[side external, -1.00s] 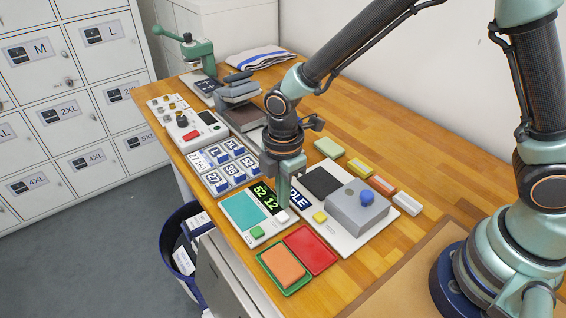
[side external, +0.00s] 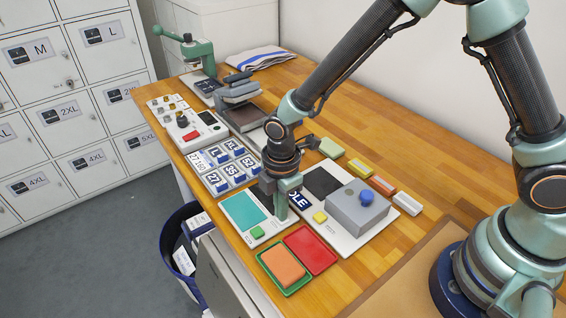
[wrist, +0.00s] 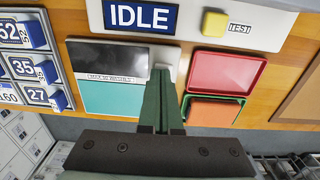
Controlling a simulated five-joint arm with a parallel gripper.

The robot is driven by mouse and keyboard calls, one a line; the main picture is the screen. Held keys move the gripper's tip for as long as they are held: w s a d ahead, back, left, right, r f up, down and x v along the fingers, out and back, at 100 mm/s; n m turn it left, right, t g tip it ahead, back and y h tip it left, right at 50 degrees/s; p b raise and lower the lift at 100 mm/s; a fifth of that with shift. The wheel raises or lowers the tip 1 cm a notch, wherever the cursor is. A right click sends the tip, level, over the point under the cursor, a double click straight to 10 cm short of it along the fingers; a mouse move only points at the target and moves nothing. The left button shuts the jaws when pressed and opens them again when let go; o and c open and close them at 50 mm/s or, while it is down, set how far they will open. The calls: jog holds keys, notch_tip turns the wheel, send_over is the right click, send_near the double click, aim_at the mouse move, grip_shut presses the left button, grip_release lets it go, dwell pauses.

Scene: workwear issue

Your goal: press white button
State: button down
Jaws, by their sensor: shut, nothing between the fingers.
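The device with the white button is a pale panel (side external: 262,236) at the table's near edge, with a teal pad (side external: 243,211) and a green button (side external: 257,232). My gripper (side external: 281,217) is shut and empty, pointing down over the spot of the white button, which it hides in the side view. In the wrist view my gripper (wrist: 161,72) has its fingertips at the panel's right part, beside the dark display (wrist: 108,57). Whether the fingertips touch the button or press it down, I cannot tell.
A red tray (side external: 311,249) and a green tray with an orange block (side external: 283,265) lie close by. The machine with the IDLE sign (wrist: 141,15), a yellow button (side external: 320,217) and a blue knob (side external: 366,197) stands beside the panel. A bin (side external: 183,243) stands below the edge.

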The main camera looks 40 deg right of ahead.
jog(key=shift+s+d+f, duration=0.2)
jog(key=shift+s+f, duration=0.15)
jog(key=shift+f, duration=0.2)
jog(key=shift+r, duration=0.1)
notch_tip(320, 180, up, 15)
jog(key=shift+w+a+f, duration=0.2)
jog(key=shift+w, duration=0.15)
jog(key=s+d+r+m+t, duration=0.2)
jog(key=d+r+m, duration=0.3)
jog(key=d+m, duration=0.4)
jog(key=s+d+r+m+t, duration=0.3)
jog(key=s+d+r+m, duration=0.2)
jog(key=d+m, duration=0.4)
jog(key=shift+d, duration=0.25)
jog(key=shift+s+r, duration=0.1)
jog(key=shift+r, duration=0.05)
dwell(0.4)
